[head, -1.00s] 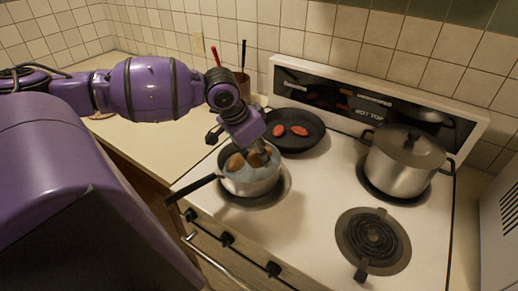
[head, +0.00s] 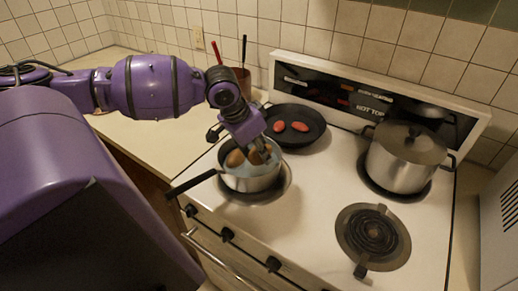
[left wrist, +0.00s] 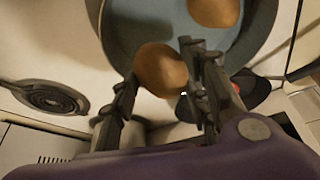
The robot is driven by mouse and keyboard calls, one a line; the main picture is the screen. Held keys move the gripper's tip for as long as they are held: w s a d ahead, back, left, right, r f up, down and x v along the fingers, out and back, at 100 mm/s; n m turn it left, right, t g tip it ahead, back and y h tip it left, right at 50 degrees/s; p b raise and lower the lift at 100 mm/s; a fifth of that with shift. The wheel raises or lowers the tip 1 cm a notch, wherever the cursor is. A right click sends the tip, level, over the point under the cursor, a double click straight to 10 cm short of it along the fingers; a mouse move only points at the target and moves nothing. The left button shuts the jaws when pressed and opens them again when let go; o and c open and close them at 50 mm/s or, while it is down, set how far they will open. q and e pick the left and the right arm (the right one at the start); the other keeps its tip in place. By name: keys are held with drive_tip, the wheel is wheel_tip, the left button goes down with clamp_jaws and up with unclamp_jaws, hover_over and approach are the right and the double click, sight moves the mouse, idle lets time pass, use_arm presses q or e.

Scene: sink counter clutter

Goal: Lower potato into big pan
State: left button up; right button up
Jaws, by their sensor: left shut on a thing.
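The big pan (head: 250,184) is a silver saucepan with a long dark handle and a blue-grey inside, on the front left burner. It also shows in the left wrist view (left wrist: 120,32). My left gripper (head: 264,156) reaches down over the pan's opening. It is shut on a brown potato (left wrist: 160,70), held between its fingers (left wrist: 163,88). The held potato is at the pan's opening; I cannot tell whether it touches the bottom. Another potato (head: 235,158) lies inside the pan, and it shows in the left wrist view (left wrist: 214,10). My right gripper is not in view.
A black skillet (head: 310,142) with two red pieces stands behind the pan. A lidded steel pot (head: 400,172) is at the back right. The front right burner (head: 373,235) is empty. A utensil holder (head: 240,78) stands on the left counter.

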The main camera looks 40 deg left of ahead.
sight(254, 155)
use_arm(q)
drive_tip(key=shift+f+b, duration=0.4)
drive_tip(key=shift+f, duration=2.05)
idle(1.0)
idle(0.3)
drive_tip(key=o, duration=1.4)
drive_tip(key=shift+c, duration=0.2)
drive_tip(key=v, duration=0.6)
drive_tip(key=shift+s+a+r, duration=0.1)
drive_tip(key=shift+s+a, duration=0.05)
drive_tip(key=shift+s, duration=0.1)
drive_tip(key=shift+v, duration=2.8)
